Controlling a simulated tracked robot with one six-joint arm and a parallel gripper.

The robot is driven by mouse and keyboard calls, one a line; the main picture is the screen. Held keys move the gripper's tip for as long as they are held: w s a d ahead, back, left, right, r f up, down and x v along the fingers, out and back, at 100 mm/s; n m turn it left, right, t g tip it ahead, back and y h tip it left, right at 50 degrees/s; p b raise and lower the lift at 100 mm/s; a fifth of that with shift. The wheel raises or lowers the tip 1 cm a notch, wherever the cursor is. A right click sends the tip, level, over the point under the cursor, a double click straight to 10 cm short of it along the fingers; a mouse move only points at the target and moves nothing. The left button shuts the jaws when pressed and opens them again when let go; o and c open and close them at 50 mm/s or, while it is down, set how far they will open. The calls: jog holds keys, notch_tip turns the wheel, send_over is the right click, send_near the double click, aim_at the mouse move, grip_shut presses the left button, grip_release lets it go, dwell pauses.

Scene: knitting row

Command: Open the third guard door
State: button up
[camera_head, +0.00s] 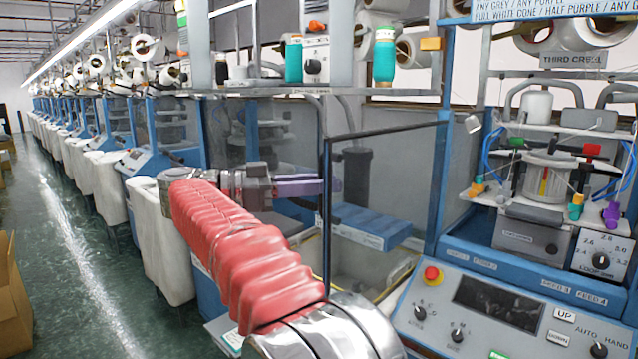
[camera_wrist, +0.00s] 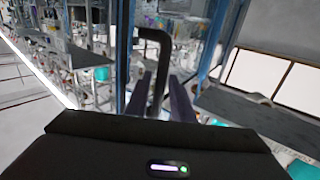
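A clear guard door (camera_head: 385,132) with a thin dark frame spans from a blue post to a dark vertical edge at mid-picture in the head view. It stands out at an angle beside the machine signed THIRD (camera_head: 573,60), whose front shows uncovered. My gripper (camera_head: 325,186) is at the door's free edge, its purple fingers reaching the dark upright. In the wrist view, a dark bent handle (camera_wrist: 157,75) rises between the two fingers of my gripper (camera_wrist: 163,88). The fingers are apart, with gaps showing beside the handle. Any contact is unclear.
A control panel (camera_head: 500,310) with a red button juts out at the lower right. White bins (camera_head: 165,240) line the machine row at left. A green aisle floor (camera_head: 80,270) is clear, with a cardboard box (camera_head: 12,300) at its left edge.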

jog(key=shift+o, duration=0.9)
jog(key=shift+d, duration=0.1)
jog(key=shift+r, duration=0.1)
